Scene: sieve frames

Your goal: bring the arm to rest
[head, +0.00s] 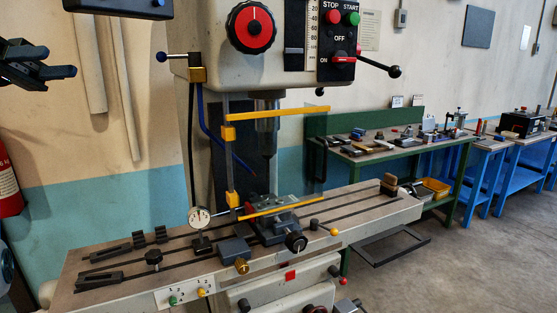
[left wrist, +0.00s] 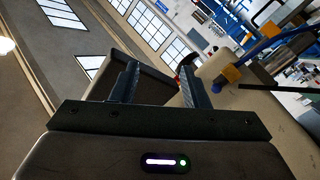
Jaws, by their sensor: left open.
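My left gripper (head: 57,62) is at the upper left of the head view, in front of the wall and left of the machine, raised above the level of the machine table. Its two dark fingers are apart, and nothing shows between them. In the left wrist view the same gripper (left wrist: 159,78) has its fingers spread with a clear gap. My right gripper is in neither view.
A drilling or milling machine (head: 212,60) stands close by, with a slotted table (head: 345,207) carrying a vise (head: 280,228) and a dial gauge (head: 200,217). A red extinguisher (head: 8,185) hangs at left. Workbenches (head: 400,148) line the right; floor (head: 470,260) there is clear.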

